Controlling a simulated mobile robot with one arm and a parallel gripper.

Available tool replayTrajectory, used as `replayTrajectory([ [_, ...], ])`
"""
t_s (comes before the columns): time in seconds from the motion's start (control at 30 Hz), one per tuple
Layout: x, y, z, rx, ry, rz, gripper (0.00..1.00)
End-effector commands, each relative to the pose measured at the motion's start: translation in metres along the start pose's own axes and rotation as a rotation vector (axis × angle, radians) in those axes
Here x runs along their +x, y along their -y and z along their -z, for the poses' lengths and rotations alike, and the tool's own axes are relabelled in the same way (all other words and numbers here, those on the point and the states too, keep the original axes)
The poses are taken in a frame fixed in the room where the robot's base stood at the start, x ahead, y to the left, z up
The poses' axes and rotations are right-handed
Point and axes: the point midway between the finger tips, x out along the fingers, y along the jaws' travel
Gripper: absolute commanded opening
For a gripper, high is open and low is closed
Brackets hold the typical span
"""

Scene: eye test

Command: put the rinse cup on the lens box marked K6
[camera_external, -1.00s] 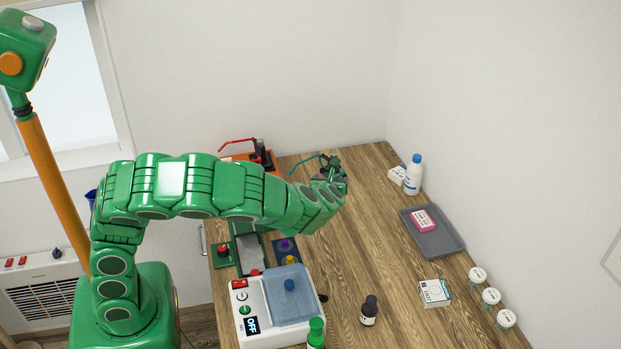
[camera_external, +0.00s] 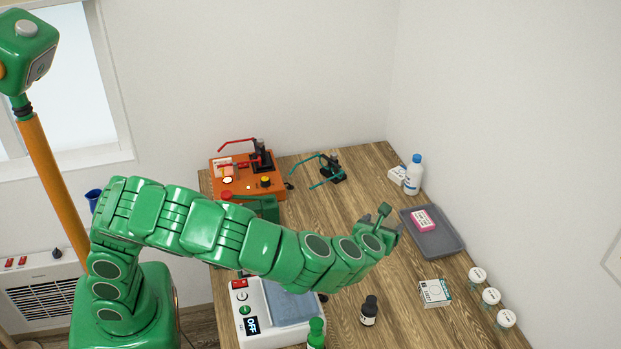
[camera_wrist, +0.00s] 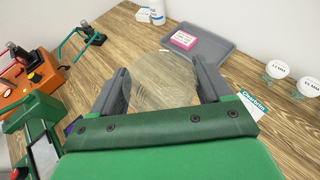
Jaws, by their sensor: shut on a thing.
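My gripper (camera_external: 392,222) is over the right half of the table, left of the grey tray. In the wrist view my gripper (camera_wrist: 158,68) is shut on a clear round thing (camera_wrist: 163,82); the wood shows through it. I cannot tell for sure if it is the rinse cup. It does not show clearly in the external view. A pink box (camera_external: 423,219) with a white label lies on the grey tray (camera_external: 447,243); it also shows in the wrist view (camera_wrist: 183,40). Its marking is too small to read, and I see no readable K6.
A white and teal packet (camera_external: 435,292) and several white-lidded jars (camera_external: 490,296) stand at the right. A white bottle (camera_external: 413,174) is behind the tray. A dark bottle (camera_external: 369,310) and a white machine (camera_external: 262,310) are in front. An orange device (camera_external: 215,184) is at the back left.

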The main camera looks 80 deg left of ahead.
Motion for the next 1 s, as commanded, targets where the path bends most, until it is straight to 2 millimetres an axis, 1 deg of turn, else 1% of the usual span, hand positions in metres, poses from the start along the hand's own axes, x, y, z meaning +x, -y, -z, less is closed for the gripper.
replayTrajectory([
  [0.03, -0.012, 0.014, 0.003, 0.006, -0.001, 0.023, 0.49],
  [0.1, -0.025, 0.026, 0.006, 0.015, -0.004, 0.043, 0.49],
  [0.2, -0.038, 0.038, 0.010, 0.025, -0.006, 0.061, 0.49],
  [0.33, -0.046, 0.046, 0.013, 0.031, -0.007, 0.072, 0.49],
  [0.47, -0.043, 0.055, 0.016, 0.033, -0.009, 0.074, 0.49],
  [1.0, -0.006, 0.105, 0.030, 0.033, -0.010, 0.074, 0.49],
])
